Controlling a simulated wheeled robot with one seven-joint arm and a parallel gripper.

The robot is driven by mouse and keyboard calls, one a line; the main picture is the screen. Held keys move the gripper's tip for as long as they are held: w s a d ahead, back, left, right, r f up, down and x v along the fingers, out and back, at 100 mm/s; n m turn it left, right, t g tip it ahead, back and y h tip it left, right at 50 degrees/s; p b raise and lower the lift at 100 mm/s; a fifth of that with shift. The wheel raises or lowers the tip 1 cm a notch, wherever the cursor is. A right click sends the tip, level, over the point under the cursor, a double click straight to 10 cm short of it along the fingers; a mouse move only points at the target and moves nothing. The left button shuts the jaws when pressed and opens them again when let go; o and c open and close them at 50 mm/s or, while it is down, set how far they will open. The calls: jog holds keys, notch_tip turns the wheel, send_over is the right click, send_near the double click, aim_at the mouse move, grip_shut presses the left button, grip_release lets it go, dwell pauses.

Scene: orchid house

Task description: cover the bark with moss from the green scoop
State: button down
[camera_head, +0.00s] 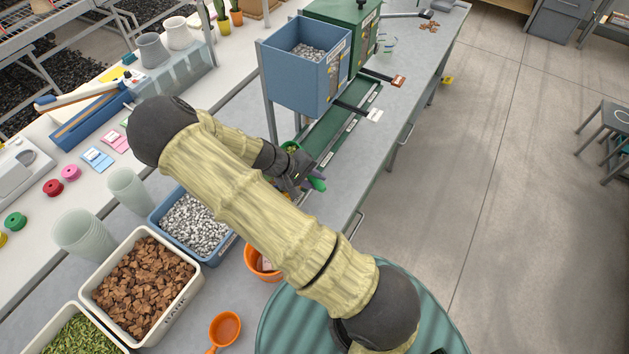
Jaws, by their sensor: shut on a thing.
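My gripper (302,178) is over the grey bench, in front of the green tray under the dispensers, and is shut on a green thing. The green handle end (319,185) shows at its right, and a small green part with yellow-green bits (291,147) shows behind it; this looks like the green scoop with moss. My arm and wrist hide most of it. An orange pot (251,262) stands below my arm, partly hidden; its contents cannot be made out. Loose brown bark fills a labelled white bin (176,303). Green moss lies in another white bin (112,338).
A blue bin of grey-white grains (215,256) stands beside the bark bin. An orange scoop (225,330) lies near the front. A blue hopper (300,80) and a green hopper (345,25) stand over a green tray (340,125). Clear cups (84,236) stand at left.

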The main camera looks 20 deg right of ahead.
jog(key=shift+f+h+b, duration=0.3)
jog(key=shift+f, duration=0.05)
jog(key=shift+a+r, duration=0.1)
jog(key=shift+r, duration=0.15)
jog(key=shift+h, duration=0.3)
jog(key=shift+d, duration=0.2)
jog(key=shift+a, duration=0.15)
jog(key=shift+s, duration=0.1)
jog(key=shift+a+r+h+b, duration=0.25)
jog(key=shift+h+b, duration=0.15)
jog(key=shift+h, duration=0.4)
